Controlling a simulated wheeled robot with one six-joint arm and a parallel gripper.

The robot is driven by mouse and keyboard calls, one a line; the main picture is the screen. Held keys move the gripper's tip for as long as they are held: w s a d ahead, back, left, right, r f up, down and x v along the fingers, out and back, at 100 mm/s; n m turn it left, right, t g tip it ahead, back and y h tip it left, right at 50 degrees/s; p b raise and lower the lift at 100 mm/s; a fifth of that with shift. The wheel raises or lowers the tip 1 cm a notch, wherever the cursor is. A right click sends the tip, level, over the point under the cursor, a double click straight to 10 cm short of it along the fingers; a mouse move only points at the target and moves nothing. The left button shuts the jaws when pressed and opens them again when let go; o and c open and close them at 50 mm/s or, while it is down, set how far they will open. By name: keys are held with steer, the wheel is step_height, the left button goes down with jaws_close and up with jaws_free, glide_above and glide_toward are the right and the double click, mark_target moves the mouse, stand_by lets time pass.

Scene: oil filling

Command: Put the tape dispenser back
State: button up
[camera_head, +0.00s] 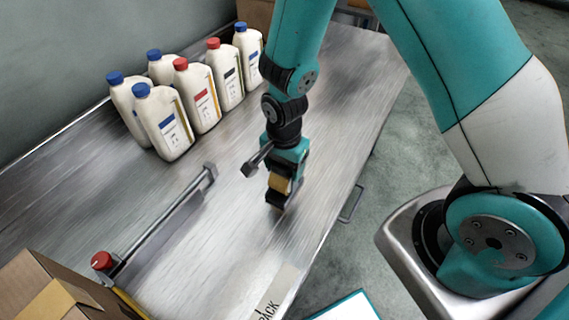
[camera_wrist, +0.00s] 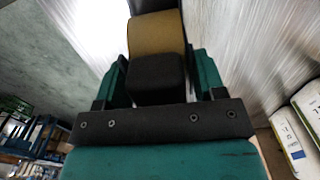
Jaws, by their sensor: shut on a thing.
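The tape dispenser, black with a tan tape roll (camera_head: 280,184), is held by my gripper (camera_head: 287,171) over the metal table (camera_head: 225,240), near its right edge. It hangs low at the surface; I cannot tell whether it touches. In the wrist view the dispenser (camera_wrist: 155,72) sits between the two teal fingers of my gripper (camera_wrist: 158,65), its black end towards the camera. The fingers are closed on its sides. Part of it is hidden by the gripper in the head view.
Several white bottles (camera_head: 200,95) with red and blue caps stand at the back left. A metal bar (camera_head: 165,222) with a red knob (camera_head: 102,260) lies left of my gripper. A cardboard box (camera_head: 25,285) fills the lower left corner. A "PACK" label (camera_head: 275,292) marks the front of the table.

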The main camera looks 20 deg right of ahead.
steer(key=o, duration=0.9)
steer(key=shift+r, duration=0.55)
step_height(320, 180, up, 10)
steer(key=shift+r+b, duration=0.2)
steer(key=shift+b, duration=0.25)
steer(key=s+a+r+n+y, duration=0.4)
steer(key=s+r+n, duration=1)
steer(key=s+n, duration=0.2)
steer(key=shift+a+r+n, duration=0.2)
steer(key=shift+r+n, duration=0.1)
steer(key=shift+n, duration=0.9)
